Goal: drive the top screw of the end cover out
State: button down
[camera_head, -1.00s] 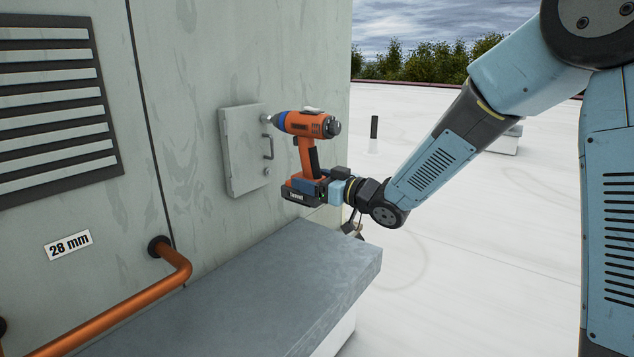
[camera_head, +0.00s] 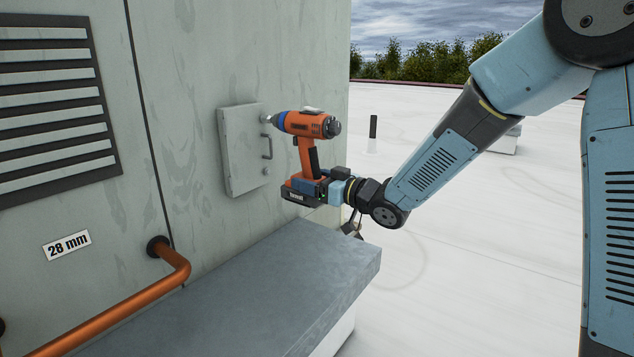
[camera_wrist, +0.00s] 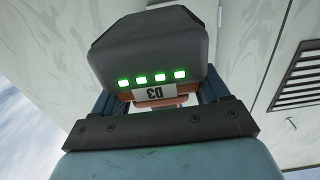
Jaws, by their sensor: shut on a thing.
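The end cover (camera_head: 237,150) is a small pale grey panel with a handle on the cabinet wall. Its top screw (camera_head: 265,117) is at the upper right corner, largely hidden by the driver's nose. A lower screw (camera_head: 265,171) shows near the bottom right corner. My gripper (camera_head: 328,188) is shut on the orange and black cordless driver (camera_head: 305,155) near its base. The driver's nose points left at the top screw; I cannot tell if the bit is seated in it. In the wrist view, the driver's battery (camera_wrist: 150,50) shows lit green lights and a D3 label, between my gripper's fingers (camera_wrist: 160,105).
A grey ledge (camera_head: 250,290) runs below the cover. A copper pipe (camera_head: 130,310) bends out of the wall at lower left, near a 28 mm label (camera_head: 68,245). A louvred vent (camera_head: 55,100) is at upper left. The white roof (camera_head: 470,230) is open to the right.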

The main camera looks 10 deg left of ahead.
jog(key=shift+s+d+r, duration=0.1)
jog(key=shift+s, duration=0.05)
dwell(0.3)
jog(key=v, duration=0.6)
jog(key=shift+d, duration=0.35)
dwell(1.0)
jog(key=shift+d, duration=0.1)
dwell(0.6)
